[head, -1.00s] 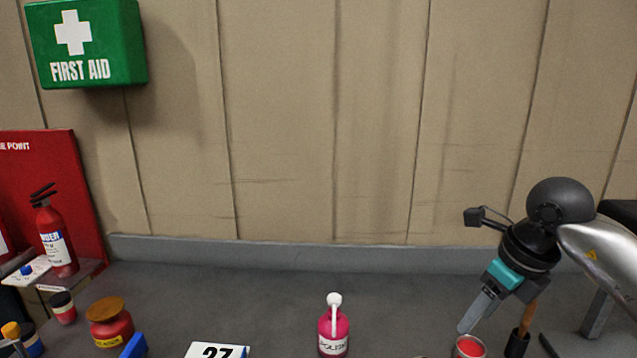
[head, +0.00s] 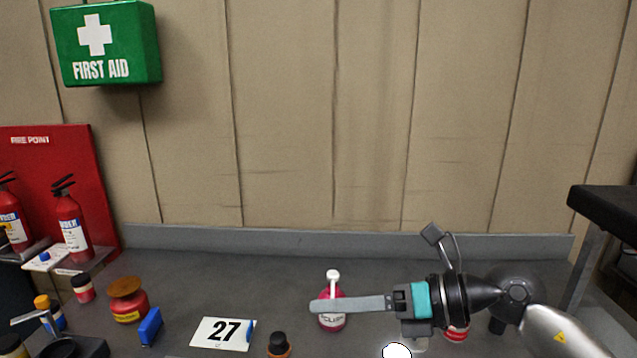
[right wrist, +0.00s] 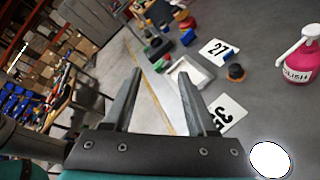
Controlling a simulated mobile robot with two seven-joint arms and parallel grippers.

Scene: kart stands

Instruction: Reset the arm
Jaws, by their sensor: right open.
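My right gripper (head: 312,306) comes in from the right in the head view, its arm bent and its fingers pointing left, above the grey bench and in front of the pink polish bottle. In the right wrist view its two fingers (right wrist: 160,85) stand apart with nothing between them. The pink bottle (head: 332,319) with a white top is partly hidden behind the fingers; it also shows at the right of the right wrist view (right wrist: 294,62). My left gripper is not in view.
A card marked 27 (head: 222,333), a blue block (head: 150,326), a red jar (head: 129,303) and an orange-black pot (head: 279,345) stand on the bench. A white round thing (head: 397,350) is at the front. A red can (head: 456,333) is behind my wrist.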

